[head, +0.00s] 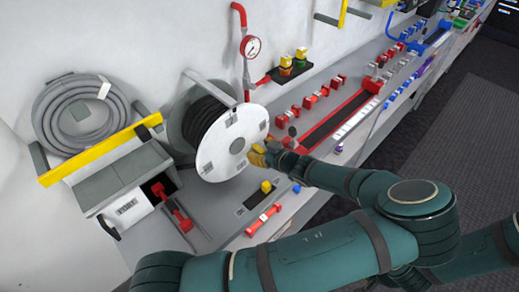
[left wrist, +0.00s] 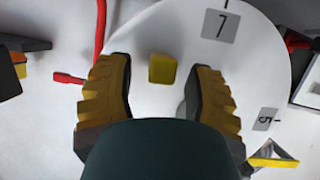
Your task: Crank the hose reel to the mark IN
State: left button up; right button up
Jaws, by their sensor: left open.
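The hose reel has a white round disc (head: 222,150) with small dark labels, in front of a black wound hose (head: 203,122). The disc fills much of the left wrist view (left wrist: 185,35), where labels 7 (left wrist: 220,25) and 5 (left wrist: 264,119) show. A yellow crank knob (left wrist: 162,68) stands on the disc. My left gripper (head: 260,152) is at the disc's right edge in the head view. Its yellow-padded fingers are open on either side of the knob, with gaps visible. I cannot make out the mark IN. My right gripper is not in view.
A coiled grey hose (head: 80,113) hangs on the wall behind a yellow bar (head: 100,150). A red pipe with a gauge (head: 251,46) rises behind the reel. A grey box (head: 125,180) and a red-handled part (head: 263,219) are near the reel. Several red blocks line the bench to the right.

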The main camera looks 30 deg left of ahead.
pick_arm(q)
jog(key=shift+w+a+f, duration=0.1)
jog(key=shift+a+f, duration=0.05)
jog(key=shift+a, duration=0.2)
grip_shut()
dwell(0.3)
